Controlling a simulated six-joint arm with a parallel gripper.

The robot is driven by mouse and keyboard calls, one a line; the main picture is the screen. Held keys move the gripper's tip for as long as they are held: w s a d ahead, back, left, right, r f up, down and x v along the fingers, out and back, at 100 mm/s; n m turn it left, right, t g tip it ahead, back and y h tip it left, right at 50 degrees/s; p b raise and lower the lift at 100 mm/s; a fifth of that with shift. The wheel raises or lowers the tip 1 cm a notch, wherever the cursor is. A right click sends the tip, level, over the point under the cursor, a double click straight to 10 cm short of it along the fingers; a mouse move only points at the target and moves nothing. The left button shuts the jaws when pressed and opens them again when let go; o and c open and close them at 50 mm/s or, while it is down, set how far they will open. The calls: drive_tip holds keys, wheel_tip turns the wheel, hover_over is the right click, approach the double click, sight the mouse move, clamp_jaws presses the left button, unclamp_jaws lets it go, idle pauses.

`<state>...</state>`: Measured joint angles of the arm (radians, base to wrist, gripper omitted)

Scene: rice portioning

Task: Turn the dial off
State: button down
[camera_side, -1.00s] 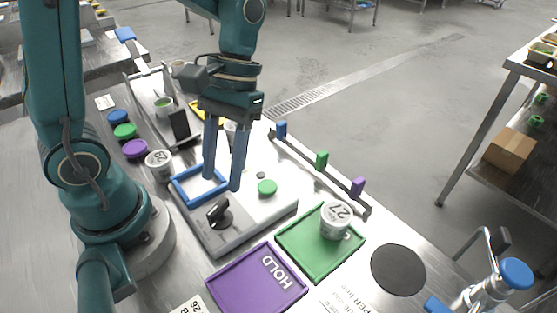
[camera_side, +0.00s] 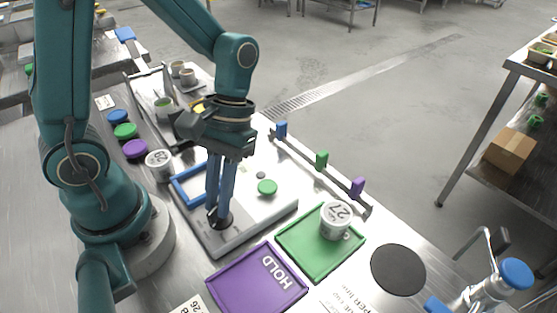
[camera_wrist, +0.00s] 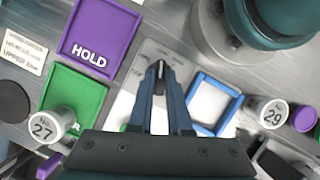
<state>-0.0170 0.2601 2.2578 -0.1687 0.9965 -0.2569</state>
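The dial (camera_side: 222,222) is a black knob on the front of the grey scale-like unit (camera_side: 243,236). My gripper (camera_side: 219,212) points down over it, with both fingers at the knob. In the wrist view my gripper (camera_wrist: 160,70) has its fingertips close together on either side of the dark dial handle (camera_wrist: 159,84), with no clear gap showing. The fingers hide much of the dial, and its pointing direction is hard to read.
The blue square frame (camera_side: 181,192) and green button (camera_side: 267,187) are on the same unit. The purple HOLD tray (camera_side: 244,294) and green tray (camera_side: 300,262) lie in front, with tub 27 (camera_side: 335,222) on the green one. Tub 29 (camera_side: 159,166) stands to the left.

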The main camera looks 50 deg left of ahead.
drive_tip(key=shift+n, duration=0.4)
drive_tip(key=n+h, duration=0.1)
drive_tip(key=n, duration=0.2)
drive_tip(key=shift+s+a+t, duration=0.1)
drive_tip(key=shift+a+t, duration=0.05)
drive_tip(key=shift+t, duration=0.15)
drive_tip(key=shift+n+t+h, duration=0.5)
drive_tip(key=shift+n+h, duration=0.1)
drive_tip(key=shift+n, duration=1.2)
drive_tip(key=c, duration=0.8)
unclamp_jaws()
drive_tip(key=shift+c, duration=0.2)
